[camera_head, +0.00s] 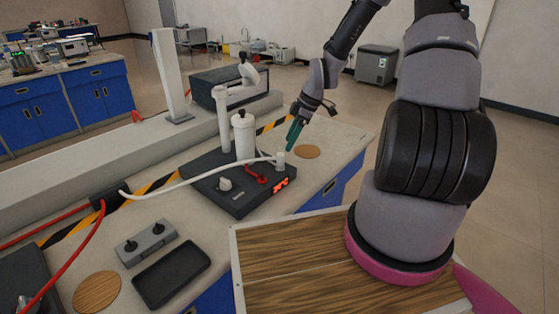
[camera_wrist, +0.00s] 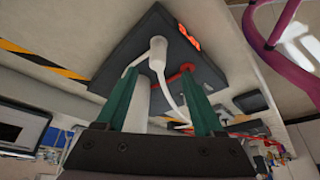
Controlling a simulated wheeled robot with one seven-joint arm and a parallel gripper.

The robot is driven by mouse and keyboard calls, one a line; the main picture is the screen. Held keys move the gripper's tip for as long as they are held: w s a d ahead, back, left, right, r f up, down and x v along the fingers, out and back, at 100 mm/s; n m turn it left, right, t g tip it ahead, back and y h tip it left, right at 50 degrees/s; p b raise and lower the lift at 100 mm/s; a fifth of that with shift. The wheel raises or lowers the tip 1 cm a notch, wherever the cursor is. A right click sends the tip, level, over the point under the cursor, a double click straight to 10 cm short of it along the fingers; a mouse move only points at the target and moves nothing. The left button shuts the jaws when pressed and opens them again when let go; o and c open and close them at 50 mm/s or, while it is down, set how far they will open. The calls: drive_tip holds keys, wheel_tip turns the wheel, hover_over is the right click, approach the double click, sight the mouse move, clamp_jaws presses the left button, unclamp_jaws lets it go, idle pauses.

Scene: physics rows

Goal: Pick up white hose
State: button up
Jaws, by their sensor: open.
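The white hose (camera_head: 200,178) arcs over the bench from a black connector (camera_head: 108,196) to a short white fitting (camera_head: 280,160) on the black device (camera_head: 232,200). My gripper (camera_head: 294,134) hangs just above and beside this fitting, its green fingers pointing down. In the wrist view, the two green fingers of my gripper (camera_wrist: 159,76) are apart, with nothing held. The white hose (camera_wrist: 166,92) and the fitting's white end (camera_wrist: 157,52) appear between and beyond the fingers. I cannot tell the exact gap between fingers and hose.
A white cylinder (camera_head: 244,138) and a tall white post (camera_head: 223,120) stand on the device, left of my gripper. A red clip (camera_head: 257,174) lies on it. A black tray (camera_head: 172,273) and wooden discs (camera_head: 308,152) lie on the bench. Red cables (camera_head: 75,260) run at left.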

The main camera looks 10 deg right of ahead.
sight(283, 154)
drive_tip(key=x, duration=0.8)
drive_tip(key=shift+w+f, duration=0.25)
clamp_jaws()
